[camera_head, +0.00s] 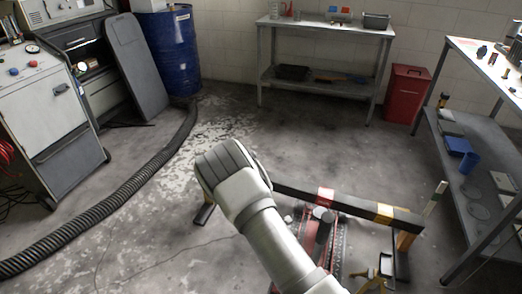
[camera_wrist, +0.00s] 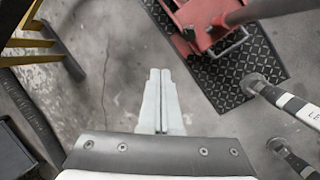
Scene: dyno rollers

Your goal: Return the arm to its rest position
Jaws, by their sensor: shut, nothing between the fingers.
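My arm reaches forward from the bottom of the head view, over the floor, with its wrist at the middle of the picture. My gripper's fingers are hidden there behind the arm. In the wrist view my gripper (camera_wrist: 159,76) points down at bare concrete. Its two pale fingers lie together, shut, with nothing between them.
A black bar (camera_head: 352,205) with red and yellow bands stands close beside my arm. Red equipment (camera_wrist: 205,22) on a black tread plate (camera_wrist: 240,75) lies right of the fingers. A ribbed hose (camera_head: 100,213) crosses the floor left. A blue barrel (camera_head: 172,50) and bench (camera_head: 325,27) stand behind.

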